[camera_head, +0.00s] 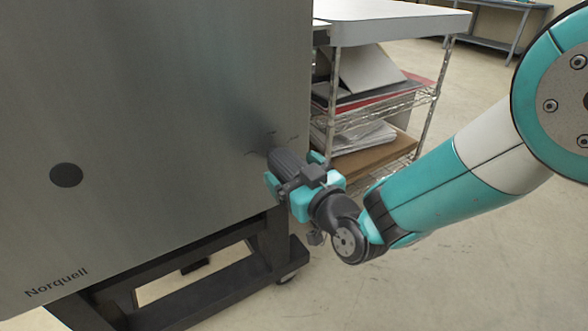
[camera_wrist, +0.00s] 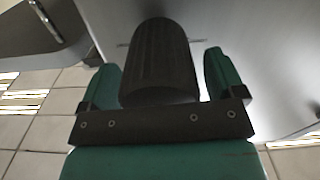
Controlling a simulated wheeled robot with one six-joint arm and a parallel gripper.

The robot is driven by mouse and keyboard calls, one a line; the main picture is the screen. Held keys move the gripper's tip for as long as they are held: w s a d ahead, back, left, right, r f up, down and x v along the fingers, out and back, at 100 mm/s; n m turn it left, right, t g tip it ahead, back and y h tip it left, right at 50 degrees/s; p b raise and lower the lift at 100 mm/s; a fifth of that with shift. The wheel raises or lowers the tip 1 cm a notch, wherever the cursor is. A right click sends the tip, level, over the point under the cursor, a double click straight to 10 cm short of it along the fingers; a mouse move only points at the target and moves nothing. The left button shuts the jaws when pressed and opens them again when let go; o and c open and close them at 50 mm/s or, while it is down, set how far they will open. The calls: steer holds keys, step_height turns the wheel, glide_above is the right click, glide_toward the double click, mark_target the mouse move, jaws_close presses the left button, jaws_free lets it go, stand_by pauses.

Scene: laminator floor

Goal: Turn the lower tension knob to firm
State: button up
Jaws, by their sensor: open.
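A dark ribbed knob (camera_head: 286,160) sticks out from the grey metal panel (camera_head: 170,110) near its lower right edge. Thin dark marks show on the panel around it; I cannot read them. My gripper (camera_head: 295,173) is at the knob, with a teal finger on either side. In the wrist view, the knob (camera_wrist: 158,58) stands between the two open fingers of my gripper (camera_wrist: 160,72). A gap shows between the knob and each finger, so the gripper is around it but not closed on it.
A black round disc (camera_head: 66,175) sits on the panel at the left, above the "Norquell" lettering. The machine stands on a dark wheeled frame (camera_head: 200,295). A wire shelf cart (camera_head: 385,105) with papers and boards stands close behind my gripper. Open floor lies at the lower right.

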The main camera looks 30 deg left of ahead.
steer(key=c, duration=0.9)
steer(key=shift+b, duration=0.4)
steer(key=n+b, duration=0.3)
steer(key=shift+f, duration=0.25)
steer(key=n+b, duration=0.4)
steer(key=b, duration=0.1)
steer(key=shift+s+n+b, duration=0.1)
steer(key=shift+n+b, duration=0.2)
steer(key=shift+b, duration=0.1)
steer(key=n+b, duration=0.3)
steer(key=n, duration=0.1)
steer(key=shift+b, duration=0.4)
steer(key=shift+n+b, duration=0.7)
steer(key=shift+n, duration=0.3)
steer(key=shift+r, duration=0.1)
